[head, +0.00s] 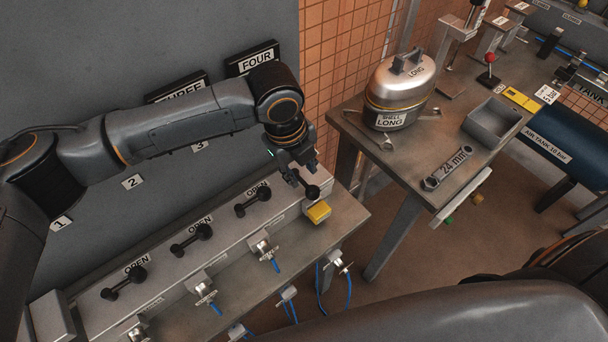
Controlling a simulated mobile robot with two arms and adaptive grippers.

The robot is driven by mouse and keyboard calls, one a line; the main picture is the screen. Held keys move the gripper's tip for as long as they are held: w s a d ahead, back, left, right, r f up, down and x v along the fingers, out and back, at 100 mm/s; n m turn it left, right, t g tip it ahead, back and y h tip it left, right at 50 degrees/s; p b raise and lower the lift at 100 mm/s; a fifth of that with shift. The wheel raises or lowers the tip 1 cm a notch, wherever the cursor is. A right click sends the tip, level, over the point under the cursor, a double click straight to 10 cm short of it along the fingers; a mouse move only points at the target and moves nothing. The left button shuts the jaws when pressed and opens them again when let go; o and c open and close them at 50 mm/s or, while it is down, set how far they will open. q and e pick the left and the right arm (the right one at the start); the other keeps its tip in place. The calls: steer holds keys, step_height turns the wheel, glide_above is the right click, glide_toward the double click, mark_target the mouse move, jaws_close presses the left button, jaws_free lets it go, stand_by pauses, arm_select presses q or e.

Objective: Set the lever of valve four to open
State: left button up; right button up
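Valve four's sign (256,59) is on the grey wall at the top. Its lever (312,192), black with a round knob, is at the far right end of the valve bench. The knob points toward the bench front, unlike the other levers, which lie along the row; its pivot end and label are largely hidden by my gripper. My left gripper (300,173) reaches in over this lever, just above and behind the knob. Its fingers look spread, with nothing clearly between them; contact with the lever cannot be told. My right gripper is not in view.
Other levers (190,239) run along the bench beside OPEN labels. Metal fittings with blue hoses line the bench front. At right, a table (350,122) holds a compressor shell (400,90), wrenches and a grey bin (492,122).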

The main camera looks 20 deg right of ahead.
mark_target(306, 185)
arm_select(q)
steer(key=f, duration=0.3)
steer(key=shift+d+f, duration=0.3)
steer(key=shift+d, duration=0.1)
steer(key=shift+f, duration=0.2)
steer(key=shift+w+f, duration=0.1)
steer(key=shift+f, duration=0.1)
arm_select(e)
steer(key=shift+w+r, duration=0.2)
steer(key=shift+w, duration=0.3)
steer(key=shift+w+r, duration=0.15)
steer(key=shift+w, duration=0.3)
arm_select(q)
steer(key=shift+c, duration=0.2)
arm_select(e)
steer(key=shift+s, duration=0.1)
arm_select(q)
jaws_close()
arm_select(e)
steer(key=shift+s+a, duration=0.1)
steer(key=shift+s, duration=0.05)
